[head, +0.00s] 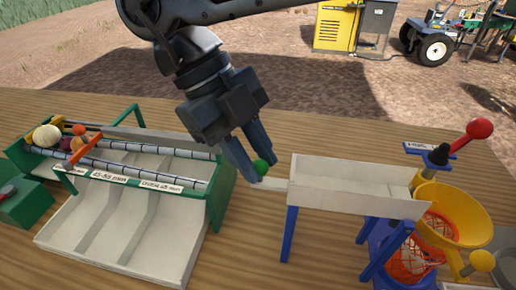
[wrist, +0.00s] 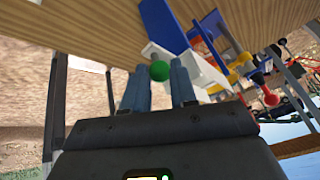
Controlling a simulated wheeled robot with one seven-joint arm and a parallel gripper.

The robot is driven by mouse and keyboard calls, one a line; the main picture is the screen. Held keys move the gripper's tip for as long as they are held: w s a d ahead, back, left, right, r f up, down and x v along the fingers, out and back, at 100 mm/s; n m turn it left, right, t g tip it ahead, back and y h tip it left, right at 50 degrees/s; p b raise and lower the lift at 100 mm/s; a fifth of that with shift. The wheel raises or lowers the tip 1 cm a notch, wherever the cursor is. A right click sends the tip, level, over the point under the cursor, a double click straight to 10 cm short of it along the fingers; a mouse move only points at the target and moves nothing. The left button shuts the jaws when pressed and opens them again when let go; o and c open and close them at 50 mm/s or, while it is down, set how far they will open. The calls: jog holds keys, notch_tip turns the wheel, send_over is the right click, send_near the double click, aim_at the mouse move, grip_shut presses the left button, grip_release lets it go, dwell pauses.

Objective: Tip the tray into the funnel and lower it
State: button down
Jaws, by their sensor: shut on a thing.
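The white tray (head: 350,178) stands on blue legs in the middle right of the head view, with its right end by the funnel. It looks about level. A green ball knob (head: 262,167) is at the tray's left end. My gripper (head: 260,166) is shut on this knob, which also shows between the fingers in the wrist view (wrist: 159,71). The yellow funnel (head: 465,215) stands at the right, above an orange net bag (head: 415,258). The tray's inside looks empty in the head view.
A green-framed sorter (head: 222,190) with rollers and pale chutes stands close left of my gripper. Round vegetables (head: 47,136) lie at its far left end. A red-knobbed lever (head: 479,128) rises behind the funnel. The wooden table (head: 300,138) is bare behind the tray.

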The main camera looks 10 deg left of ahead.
jog(key=shift+f, duration=0.2)
jog(key=c, duration=0.9)
grip_release()
jog(key=shift+a+r, duration=0.1)
jog(key=s+v, duration=0.1)
jog(key=v, duration=0.6)
jog(key=shift+w+a+r+b, duration=0.15)
jog(key=shift+w+r+b, duration=0.15)
jog(key=shift+w, duration=0.25)
